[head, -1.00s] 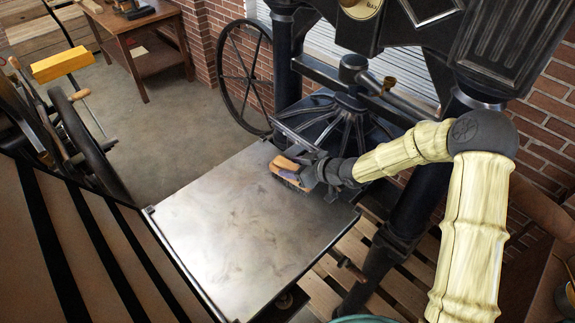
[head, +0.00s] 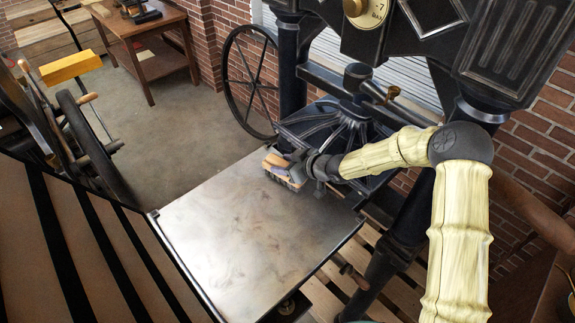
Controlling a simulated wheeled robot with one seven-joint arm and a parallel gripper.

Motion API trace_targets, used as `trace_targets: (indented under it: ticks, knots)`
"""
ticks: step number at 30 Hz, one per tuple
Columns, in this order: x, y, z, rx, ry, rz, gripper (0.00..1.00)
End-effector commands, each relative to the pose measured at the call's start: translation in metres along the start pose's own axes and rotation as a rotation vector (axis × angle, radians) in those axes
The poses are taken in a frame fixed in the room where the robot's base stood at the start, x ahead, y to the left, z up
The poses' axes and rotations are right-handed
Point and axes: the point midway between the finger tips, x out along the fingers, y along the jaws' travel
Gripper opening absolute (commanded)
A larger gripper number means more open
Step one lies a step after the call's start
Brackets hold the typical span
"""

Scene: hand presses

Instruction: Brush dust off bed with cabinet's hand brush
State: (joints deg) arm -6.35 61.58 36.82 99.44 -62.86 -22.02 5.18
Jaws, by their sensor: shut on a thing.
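The press bed (head: 225,240) is a flat metal plate in the middle of the head view, with faint brownish smudges on its surface. My gripper (head: 297,168) is shut on the hand brush (head: 279,166), which has a wooden back and dark bristles pointing down. The brush is over the far right part of the bed, near the platen. The bristles look at or very close to the plate; I cannot tell if they touch. The fingertips are partly hidden by the brush and the wrist. No cabinet can be made out for certain.
The black press platen (head: 330,122) and its frame stand just behind the brush. A large spoked wheel (head: 250,80) is at the back. A wooden table (head: 150,45) stands at the far left. The near part of the bed is clear.

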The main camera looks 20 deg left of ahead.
Motion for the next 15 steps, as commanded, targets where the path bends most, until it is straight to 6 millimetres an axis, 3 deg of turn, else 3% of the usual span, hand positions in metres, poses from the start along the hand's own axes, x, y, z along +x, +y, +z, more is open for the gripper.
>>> trace_targets:
  ticks: [7,15]
  knots:
    - [0.004,0.001,-0.003,0.002,-0.002,-0.001,0.16]
    - [0.027,0.006,-0.019,0.003,-0.001,-0.001,0.16]
